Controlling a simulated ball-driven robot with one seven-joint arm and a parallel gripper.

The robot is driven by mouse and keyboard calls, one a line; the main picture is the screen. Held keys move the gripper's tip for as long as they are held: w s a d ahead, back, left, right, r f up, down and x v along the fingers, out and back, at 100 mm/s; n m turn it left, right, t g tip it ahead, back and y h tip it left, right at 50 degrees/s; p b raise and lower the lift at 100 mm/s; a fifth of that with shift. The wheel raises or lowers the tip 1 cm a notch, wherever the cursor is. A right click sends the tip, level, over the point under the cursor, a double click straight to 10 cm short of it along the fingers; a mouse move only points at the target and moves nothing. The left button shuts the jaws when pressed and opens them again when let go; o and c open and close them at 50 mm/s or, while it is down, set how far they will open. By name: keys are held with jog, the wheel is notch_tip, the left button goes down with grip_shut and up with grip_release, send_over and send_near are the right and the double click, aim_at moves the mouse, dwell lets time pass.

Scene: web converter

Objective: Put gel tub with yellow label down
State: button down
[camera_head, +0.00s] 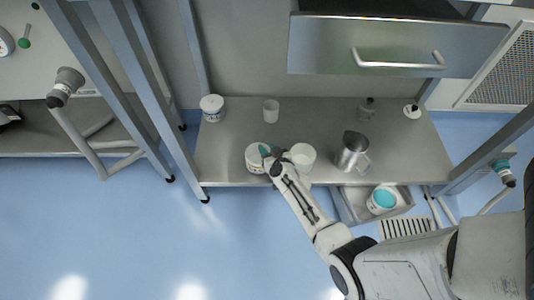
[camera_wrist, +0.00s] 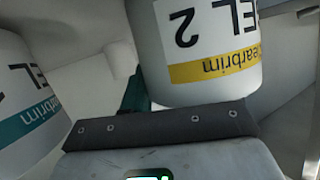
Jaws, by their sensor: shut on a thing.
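The gel tub with yellow label (camera_wrist: 205,50) fills the upper middle of the wrist view. It is white, with dark lettering that appears upside down in the picture above a yellow band. My gripper is shut on it; a dark teal finger (camera_wrist: 135,92) shows at its left side. In the head view my gripper (camera_head: 267,152) is low over the grey bench, at a white tub (camera_head: 255,161) on its left. I take this to be the held tub. I cannot tell whether its base touches the bench.
A teal-labelled tub (camera_wrist: 22,95) is close at left in the wrist view. On the bench (camera_head: 330,120) stand another white tub (camera_head: 303,155) right beside my gripper, a metal jug (camera_head: 351,155), a cup (camera_head: 271,110) and a lidded tub (camera_head: 211,107). A drawer (camera_head: 395,50) hangs above.

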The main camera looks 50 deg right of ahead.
jog(key=shift+f, duration=0.15)
jog(key=c, duration=0.9)
grip_release()
